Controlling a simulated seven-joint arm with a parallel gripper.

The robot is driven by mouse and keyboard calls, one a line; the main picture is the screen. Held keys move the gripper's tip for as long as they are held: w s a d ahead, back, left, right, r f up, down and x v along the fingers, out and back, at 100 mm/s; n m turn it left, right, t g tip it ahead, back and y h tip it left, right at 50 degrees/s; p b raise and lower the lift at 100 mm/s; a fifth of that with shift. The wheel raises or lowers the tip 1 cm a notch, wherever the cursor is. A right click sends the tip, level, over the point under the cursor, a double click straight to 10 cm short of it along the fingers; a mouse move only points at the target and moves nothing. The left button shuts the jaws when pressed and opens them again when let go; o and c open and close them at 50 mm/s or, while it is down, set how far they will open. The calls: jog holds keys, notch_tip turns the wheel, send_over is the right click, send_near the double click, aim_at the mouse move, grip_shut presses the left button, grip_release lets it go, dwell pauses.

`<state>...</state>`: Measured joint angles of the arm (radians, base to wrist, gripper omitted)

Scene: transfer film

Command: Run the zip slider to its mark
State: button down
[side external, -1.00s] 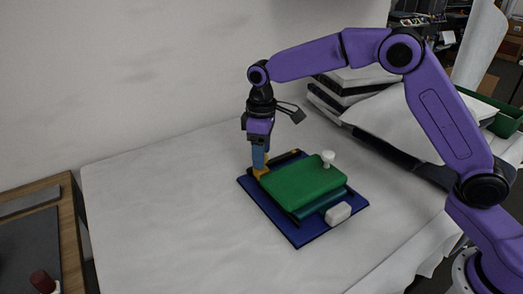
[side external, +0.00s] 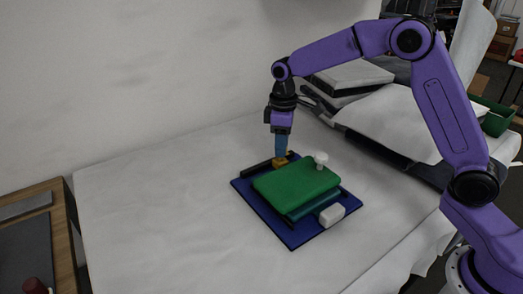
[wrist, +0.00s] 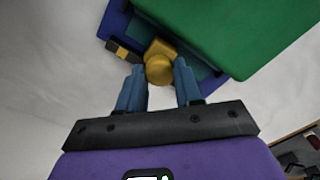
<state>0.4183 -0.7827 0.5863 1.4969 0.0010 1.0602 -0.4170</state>
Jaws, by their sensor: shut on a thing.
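The yellow zip slider (side external: 281,163) sits on the dark track (side external: 257,167) along the far edge of a blue board (side external: 262,208). My gripper (side external: 281,156) points down with its blue fingers on the slider. In the wrist view the slider's round yellow top (wrist: 160,68) lies between the two fingertips (wrist: 158,80), and my gripper is shut on it.
A green slab (side external: 295,187) covers much of the board, with a white knob (side external: 321,158) at its far right corner. A white block (side external: 332,215) sits at the board's right edge. The white table is clear to the left.

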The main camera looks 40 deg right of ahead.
jog(key=d, duration=0.4)
jog(key=shift+d, duration=0.15)
jog(key=c, duration=0.7)
grip_release()
jog(key=shift+c, duration=0.2)
notch_tip(320, 180, up, 18)
jog(key=shift+f, duration=0.2)
